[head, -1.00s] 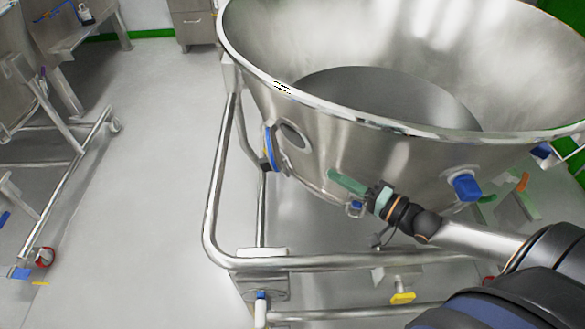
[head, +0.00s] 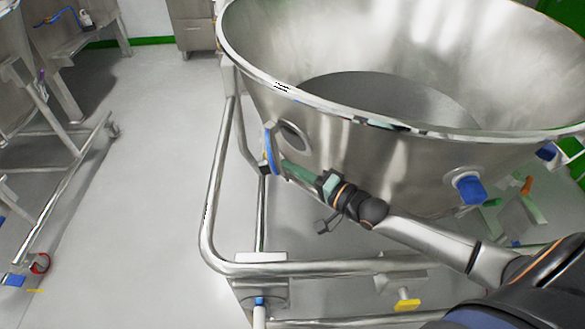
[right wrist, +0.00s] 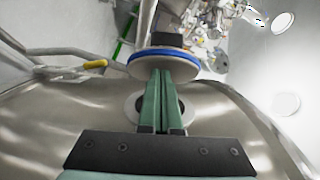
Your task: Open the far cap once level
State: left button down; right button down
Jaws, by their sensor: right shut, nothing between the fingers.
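A large steel bowl (head: 400,165) has a round port (head: 292,135) in its left wall, and the port shows as an open hole. A disc cap with a blue rim (head: 270,152) stands out edge-on beside the port, swung away from it. The cap (right wrist: 165,62) and port hole (right wrist: 140,103) also show in the right wrist view. My right gripper (head: 290,168) has green fingers, shut and empty, pointing at the cap. In the right wrist view the fingertips (right wrist: 161,74) overlap the cap's lower edge; I cannot tell whether they touch. My left gripper is out of view.
A blue fitting (head: 470,189) sticks out of the bowl's right wall. A tubular steel frame (head: 212,190) with a yellow pedal (head: 406,303) runs around and below the bowl. Grey floor (head: 150,150) is clear to the left, up to another steel frame.

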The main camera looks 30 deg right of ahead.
jog(key=shift+a, duration=0.15)
jog(key=shift+a+f+p, duration=0.15)
jog(key=shift+a+p, duration=0.25)
jog(key=shift+a, duration=0.3)
jog(key=w+a+f, duration=0.1)
jog(key=w+a, duration=0.3)
jog(key=a, duration=0.3)
jog(key=shift+w+a+f, duration=0.25)
jog(key=shift+a+f, duration=0.1)
dwell(0.4)
